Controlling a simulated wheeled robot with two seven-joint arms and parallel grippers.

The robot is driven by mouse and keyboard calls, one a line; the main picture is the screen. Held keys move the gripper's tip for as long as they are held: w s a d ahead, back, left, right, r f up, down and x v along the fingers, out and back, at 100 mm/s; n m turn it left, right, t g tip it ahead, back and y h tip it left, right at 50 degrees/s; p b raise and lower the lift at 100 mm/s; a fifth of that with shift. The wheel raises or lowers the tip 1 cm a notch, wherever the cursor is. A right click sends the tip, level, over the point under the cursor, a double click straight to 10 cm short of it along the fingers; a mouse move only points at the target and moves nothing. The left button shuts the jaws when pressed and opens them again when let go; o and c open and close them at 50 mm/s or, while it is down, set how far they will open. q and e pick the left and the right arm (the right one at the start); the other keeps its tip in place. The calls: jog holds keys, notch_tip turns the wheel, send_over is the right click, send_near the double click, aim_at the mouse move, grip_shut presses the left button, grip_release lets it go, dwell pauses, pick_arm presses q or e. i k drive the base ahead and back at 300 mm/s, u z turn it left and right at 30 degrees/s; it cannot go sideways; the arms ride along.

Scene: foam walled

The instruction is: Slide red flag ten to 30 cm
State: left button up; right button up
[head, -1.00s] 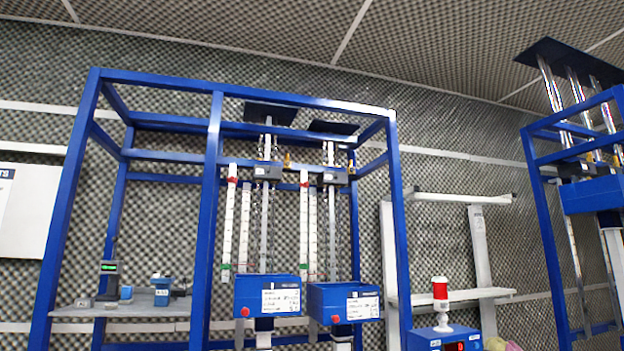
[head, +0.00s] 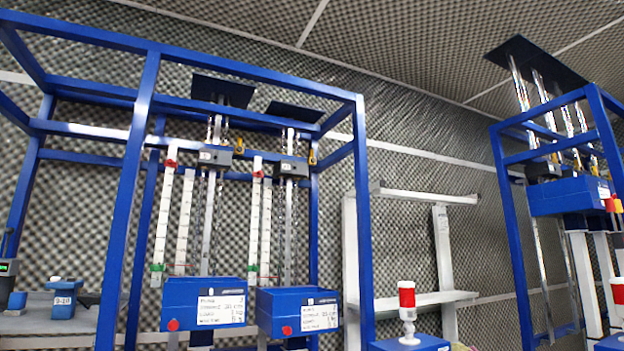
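Two blue box units hang side by side in the blue frame, each with white graduated scales above it. A red flag (head: 171,163) sits near the top of the left unit's scale (head: 163,215). Another red flag (head: 258,174) sits near the top of the right unit's scale (head: 254,220). Green flags sit low on the scales, one at left (head: 157,267) and one at right (head: 252,268). The scale numbers are too small to read, and I cannot tell which flag is number ten. Neither of my grippers is in view.
The blue frame (head: 138,190) has an upright post in front of the scales' left side. The left box (head: 195,292) and right box (head: 272,305) carry labels and red buttons. A red-and-white beacon (head: 408,305) stands to the right. A second blue rig (head: 570,195) stands at far right.

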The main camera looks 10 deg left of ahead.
aim_at(259, 174)
jog(key=z, duration=0.2)
jog(key=i, duration=1)
jog(key=u, duration=0.3)
